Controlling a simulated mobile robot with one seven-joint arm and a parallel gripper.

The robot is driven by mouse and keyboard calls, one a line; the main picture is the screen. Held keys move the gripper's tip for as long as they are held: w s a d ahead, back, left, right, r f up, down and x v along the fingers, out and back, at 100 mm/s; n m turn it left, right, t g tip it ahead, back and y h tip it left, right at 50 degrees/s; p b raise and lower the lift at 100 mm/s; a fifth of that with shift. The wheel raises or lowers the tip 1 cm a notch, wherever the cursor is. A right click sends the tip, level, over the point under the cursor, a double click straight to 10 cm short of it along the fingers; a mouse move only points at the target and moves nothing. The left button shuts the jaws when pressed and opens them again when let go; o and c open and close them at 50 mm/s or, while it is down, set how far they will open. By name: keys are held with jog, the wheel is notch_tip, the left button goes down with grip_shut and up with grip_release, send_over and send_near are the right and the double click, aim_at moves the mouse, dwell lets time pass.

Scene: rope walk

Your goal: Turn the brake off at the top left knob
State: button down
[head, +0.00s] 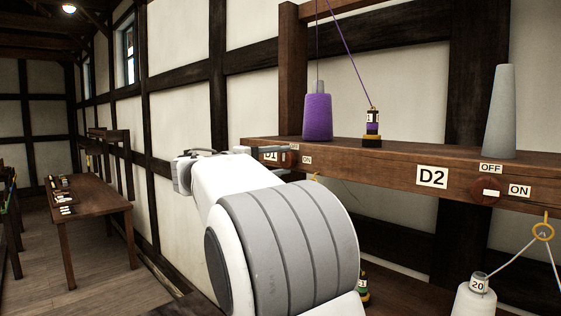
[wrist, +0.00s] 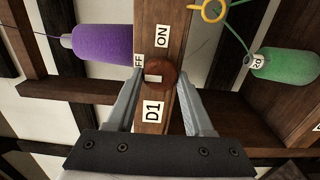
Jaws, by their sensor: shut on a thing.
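The D1 knob (wrist: 163,73) is a round reddish-brown knob on the wooden beam (wrist: 150,115). In the wrist view it sits between the two fingertips of my gripper (wrist: 160,68), which is shut on it. Its white mark lies toward the partly hidden OFF label (wrist: 138,63); the ON label (wrist: 162,36) is above and the D1 label (wrist: 153,112) below. In the head view the D1 knob (head: 291,158) shows just beyond my arm, which hides much of the D1 label and the gripper.
The D2 knob (head: 485,192) is further right on the beam, its white mark toward ON. A purple spool (head: 317,117), a small bobbin (head: 372,124) and a grey spool (head: 502,110) stand on the beam. A green spool (wrist: 287,66) is at right in the wrist view.

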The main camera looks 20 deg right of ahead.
jog(key=shift+c, duration=1.7)
grip_release()
jog(key=b+v, duration=0.2)
jog(key=v, duration=1.5)
jog(key=shift+a+b, duration=0.25)
jog(key=shift+b, duration=0.1)
jog(key=shift+s+d, duration=0.15)
jog(key=s+d+f+g+y, duration=0.2)
jog(key=s+d+f+y, duration=0.6)
jog(key=s+f, duration=0.4)
jog(key=s+a+f+m+y, duration=0.2)
jog(key=s+a+f+y, duration=0.2)
jog(key=s+f, duration=0.3)
jog(key=s+a+f+m+t+y, duration=0.1)
jog(key=s+a+f+y, duration=0.3)
jog(key=s+f, duration=0.4)
jog(key=shift+s+f+m+y, duration=0.3)
jog(key=shift+f+m+y, duration=0.25)
jog(key=shift+f, duration=0.2)
